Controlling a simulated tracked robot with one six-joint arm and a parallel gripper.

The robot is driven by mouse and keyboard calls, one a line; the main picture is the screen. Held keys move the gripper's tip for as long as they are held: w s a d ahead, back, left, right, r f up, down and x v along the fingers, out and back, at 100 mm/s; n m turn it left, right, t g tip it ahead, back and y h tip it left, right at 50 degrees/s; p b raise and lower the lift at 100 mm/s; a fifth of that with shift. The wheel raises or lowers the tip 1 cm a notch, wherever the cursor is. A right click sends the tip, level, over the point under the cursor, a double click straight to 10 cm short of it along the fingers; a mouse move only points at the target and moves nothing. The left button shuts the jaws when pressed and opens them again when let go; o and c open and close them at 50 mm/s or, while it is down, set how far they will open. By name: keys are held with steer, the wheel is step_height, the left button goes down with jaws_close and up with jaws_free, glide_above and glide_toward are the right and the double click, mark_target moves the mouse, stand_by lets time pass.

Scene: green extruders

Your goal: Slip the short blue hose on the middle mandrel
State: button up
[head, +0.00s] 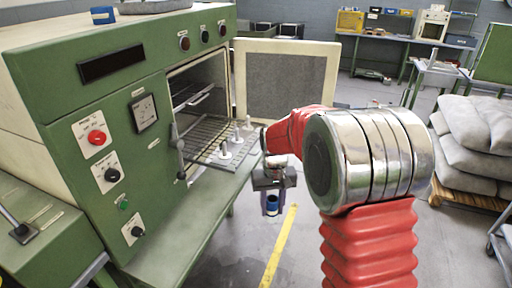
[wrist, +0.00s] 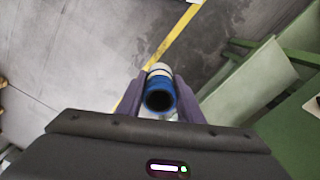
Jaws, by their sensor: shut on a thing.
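My gripper (head: 272,206) hangs in front of the oven, right of the pulled-out rack (head: 203,150). It is shut on the short blue hose (head: 272,199). In the wrist view the hose (wrist: 160,97) sits between the two purple fingers, its open end facing the camera, with a white band farther along it. Three pale mandrels stand upright on round bases on the rack: the near one (head: 225,151), the middle mandrel (head: 237,136) and the far one (head: 248,124). No hose shows on the middle mandrel. The gripper is clear of all three.
The green oven (head: 105,130) stands at left, its door (head: 285,85) swung open behind the rack. A green ledge (head: 185,215) runs below the opening. Sacks on a pallet (head: 475,140) are at right. Open floor with a yellow line (head: 278,250) lies below the gripper.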

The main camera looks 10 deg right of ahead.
steer(key=shift+w+r, duration=0.3)
steer(key=shift+r, duration=0.1)
steer(key=w+r+m, duration=0.1)
steer(key=w+r, duration=0.2)
steer(key=r, duration=0.4)
steer(key=w+d+r+m, duration=0.1)
steer(key=w+r, duration=0.3)
steer(key=r, duration=0.4)
steer(key=shift+r+m, duration=0.25)
steer(key=shift+m, duration=0.45)
